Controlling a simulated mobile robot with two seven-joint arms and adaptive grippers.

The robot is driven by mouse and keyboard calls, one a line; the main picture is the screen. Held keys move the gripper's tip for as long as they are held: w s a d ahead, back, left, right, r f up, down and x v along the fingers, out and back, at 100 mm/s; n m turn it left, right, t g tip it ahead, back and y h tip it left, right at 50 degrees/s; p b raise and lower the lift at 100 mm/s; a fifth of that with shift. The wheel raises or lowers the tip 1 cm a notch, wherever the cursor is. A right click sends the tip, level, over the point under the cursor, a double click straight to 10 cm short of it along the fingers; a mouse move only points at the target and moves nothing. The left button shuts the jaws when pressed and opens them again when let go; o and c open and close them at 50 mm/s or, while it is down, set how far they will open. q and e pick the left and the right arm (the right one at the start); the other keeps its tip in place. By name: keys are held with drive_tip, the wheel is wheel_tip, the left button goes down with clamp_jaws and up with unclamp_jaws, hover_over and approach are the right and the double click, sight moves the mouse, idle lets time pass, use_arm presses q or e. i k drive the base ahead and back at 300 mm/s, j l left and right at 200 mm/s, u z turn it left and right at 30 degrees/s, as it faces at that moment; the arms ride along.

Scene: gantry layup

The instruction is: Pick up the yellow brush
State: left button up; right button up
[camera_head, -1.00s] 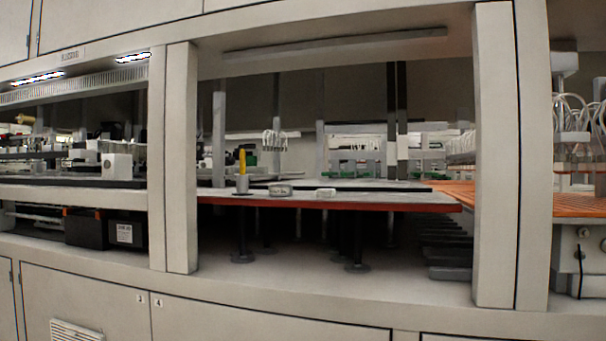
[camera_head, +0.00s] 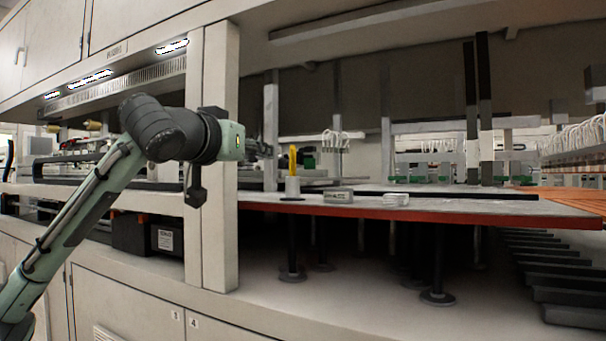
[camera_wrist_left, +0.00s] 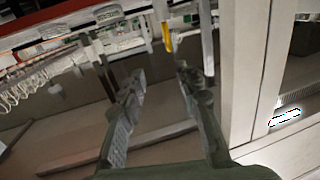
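The yellow brush (camera_head: 293,158) stands upright in a small grey holder (camera_head: 292,187) near the front edge of the red-edged table (camera_head: 395,213). The brush also shows near the top of the left wrist view (camera_wrist_left: 168,40), beyond the fingertips. My left gripper (camera_head: 264,149) is just left of the brush in the head view, by the white post. In the left wrist view its two fingers (camera_wrist_left: 160,80) are spread apart with nothing between them. The gap to the brush is hard to judge. My right gripper is not in view.
A small grey box (camera_head: 338,196) and a pale block (camera_head: 396,200) lie right of the holder. A white post (camera_head: 221,240) stands beside my left wrist. A ceiling panel (camera_head: 400,14) hangs above the table. The tabletop's right part is mostly bare.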

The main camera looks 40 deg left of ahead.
sight(293, 152)
drive_tip(key=i+j, duration=0.2)
drive_tip(key=i, duration=0.2)
drive_tip(key=i+j, duration=0.2)
drive_tip(key=i, duration=0.2)
